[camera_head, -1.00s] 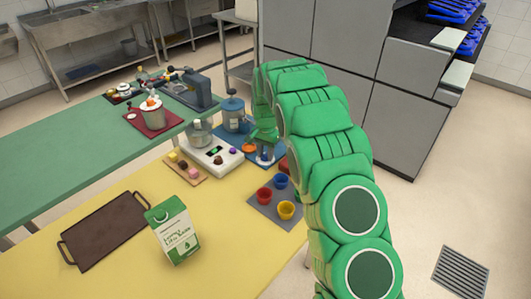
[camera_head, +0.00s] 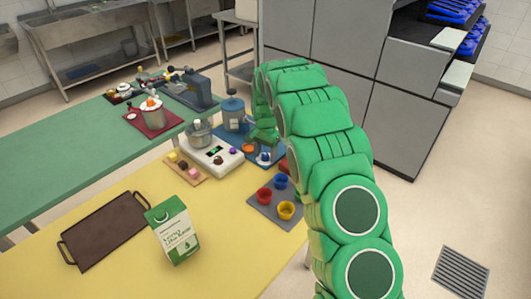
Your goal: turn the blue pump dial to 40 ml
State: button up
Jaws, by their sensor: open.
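A blue pump-like container (camera_head: 233,113) stands on a blue mat (camera_head: 231,143) at the far end of the yellow table. My green arm reaches over from the right and bends down to this mat. My gripper (camera_head: 263,147) is open, low over the right part of the mat, to the right of the blue container. Small white, orange and blue parts show just below and beside it. The dial and its markings are too small and too covered by my arm to make out, and I cannot tell whether the fingers touch it.
A white scale (camera_head: 228,162) with a metal pot (camera_head: 199,132) stands left of the mat. A grey mat (camera_head: 262,216) with red, blue and yellow cups lies nearer. A milk carton (camera_head: 177,241) and a brown tray (camera_head: 100,236) stand front left. The yellow table's middle is clear.

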aim_at(265, 154)
notch_tip(265, 154, up, 7)
jog(key=shift+w+f, duration=0.1)
jog(key=shift+f, duration=0.05)
jog(key=shift+r, duration=0.6)
